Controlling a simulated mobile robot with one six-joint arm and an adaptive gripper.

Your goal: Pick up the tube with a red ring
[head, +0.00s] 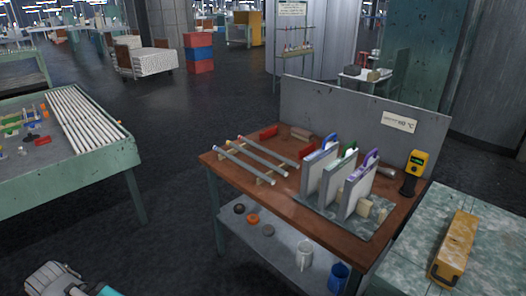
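Several thin pale tubes lie side by side on small wooden supports on the left part of the brown workbench (222,170). A front tube (243,163) and a tube behind it (262,155) show most clearly. Small blue marks show near the far-left ends of the tubes. A red patch (307,151) shows near the right end of the rearmost tube, but I cannot tell whether it is a ring on it. My gripper (45,279) is at the bottom left, low and well apart from the bench. Its finger opening is too unclear to judge.
Upright grey panels (320,172) with blue, green and purple tops stand right of the tubes. A grey backboard (345,112) rises behind. A yellow device (414,170) stands at the right end. A green table (100,165) with white rods stands left; dark floor lies between.

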